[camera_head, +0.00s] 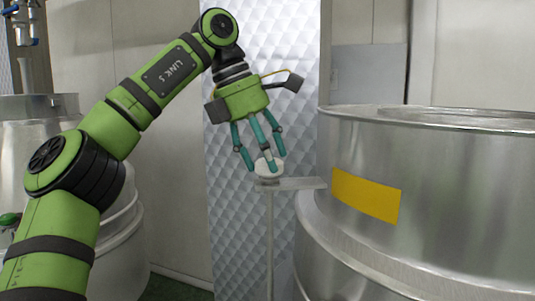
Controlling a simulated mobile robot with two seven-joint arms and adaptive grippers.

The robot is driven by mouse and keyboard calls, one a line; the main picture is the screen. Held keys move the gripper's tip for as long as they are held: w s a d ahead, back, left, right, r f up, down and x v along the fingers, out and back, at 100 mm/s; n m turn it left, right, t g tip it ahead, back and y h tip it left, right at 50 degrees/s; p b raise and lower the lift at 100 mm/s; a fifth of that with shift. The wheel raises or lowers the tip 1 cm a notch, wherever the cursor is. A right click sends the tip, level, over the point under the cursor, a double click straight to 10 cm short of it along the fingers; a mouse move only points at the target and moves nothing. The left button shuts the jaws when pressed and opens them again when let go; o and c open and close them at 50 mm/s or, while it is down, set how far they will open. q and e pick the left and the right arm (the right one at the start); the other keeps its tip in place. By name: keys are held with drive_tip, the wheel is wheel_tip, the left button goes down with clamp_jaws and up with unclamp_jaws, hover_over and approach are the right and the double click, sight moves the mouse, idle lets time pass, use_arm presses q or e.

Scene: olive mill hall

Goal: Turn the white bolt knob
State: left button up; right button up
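The white bolt knob (263,169) sits at the top of a thin metal post (269,240) with a flat grey plate (300,184) beside it. My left gripper (264,164) hangs above it from the green arm, its teal fingers pointing down. The fingertips are at the knob, one in front of it and the others to its sides. The fingers look spread, and I cannot tell whether they press on the knob. Part of the knob is hidden behind a finger. My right gripper is not in view.
A large steel tank (450,200) with a yellow label (366,195) fills the right side, close to the plate. Another steel vessel (120,250) stands at the left behind my arm. A quilted metal panel (225,180) is behind the post.

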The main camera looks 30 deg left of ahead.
use_arm(q)
drive_tip(key=c, duration=0.4)
drive_tip(key=shift+c, duration=0.3)
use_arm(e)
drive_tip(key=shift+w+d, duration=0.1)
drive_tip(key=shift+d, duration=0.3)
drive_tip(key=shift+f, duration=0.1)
